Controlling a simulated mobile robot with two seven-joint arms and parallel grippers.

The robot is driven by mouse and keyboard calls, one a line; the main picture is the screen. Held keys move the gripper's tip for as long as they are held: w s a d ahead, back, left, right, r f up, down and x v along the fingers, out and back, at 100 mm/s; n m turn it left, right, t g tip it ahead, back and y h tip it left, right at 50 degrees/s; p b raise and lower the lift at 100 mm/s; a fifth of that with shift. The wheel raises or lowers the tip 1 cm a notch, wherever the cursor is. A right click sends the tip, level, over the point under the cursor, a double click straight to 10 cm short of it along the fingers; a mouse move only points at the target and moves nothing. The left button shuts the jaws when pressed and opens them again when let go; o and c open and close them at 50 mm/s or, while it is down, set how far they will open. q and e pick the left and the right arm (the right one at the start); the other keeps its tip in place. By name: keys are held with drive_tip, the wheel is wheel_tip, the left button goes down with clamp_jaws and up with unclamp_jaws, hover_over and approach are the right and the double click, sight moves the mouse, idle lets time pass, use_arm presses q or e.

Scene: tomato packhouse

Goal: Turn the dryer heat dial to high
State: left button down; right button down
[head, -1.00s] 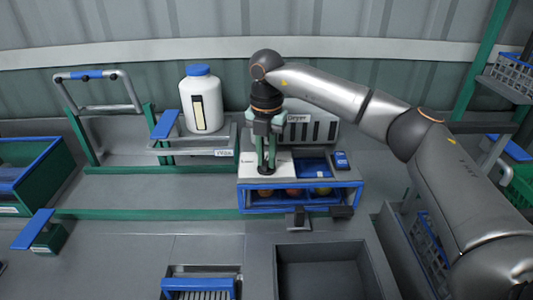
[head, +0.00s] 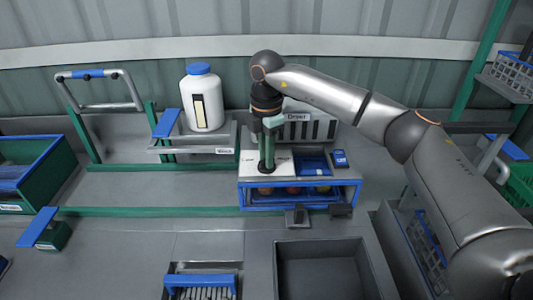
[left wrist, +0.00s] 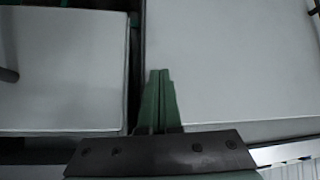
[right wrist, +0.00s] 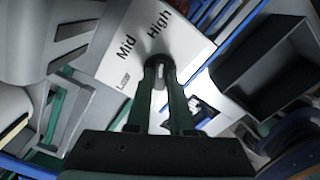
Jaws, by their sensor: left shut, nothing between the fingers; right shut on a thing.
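The dryer (head: 322,130) stands at the back centre, with a white dial panel (head: 284,165) low on its front left. In the right wrist view the panel (right wrist: 118,66) reads Low, Mid and High. My right gripper (head: 267,170) points down at the panel. In the right wrist view its fingers (right wrist: 159,66) are shut on the dark heat dial (right wrist: 155,50). The fingers cover much of the dial, so I cannot tell its setting for sure. My left gripper (left wrist: 159,75) is shut and empty, over plain grey surfaces; it is out of the head view.
A white jar with a blue lid (head: 203,100) stands on a grey stand left of the dryer. Blue-edged compartments (head: 300,208) with round items lie under the panel. An empty grey bin (head: 322,244) is in front. The grey bench at left centre is clear.

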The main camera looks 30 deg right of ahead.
drive_tip(key=shift+w+d+r, duration=0.1)
idle(0.4)
drive_tip(key=c, duration=0.8)
unclamp_jaws()
wheel_tip(320, 180, up, 12)
drive_tip(key=shift+r+b, duration=0.25)
drive_tip(key=shift+b, duration=0.2)
drive_tip(key=shift+f, duration=0.1)
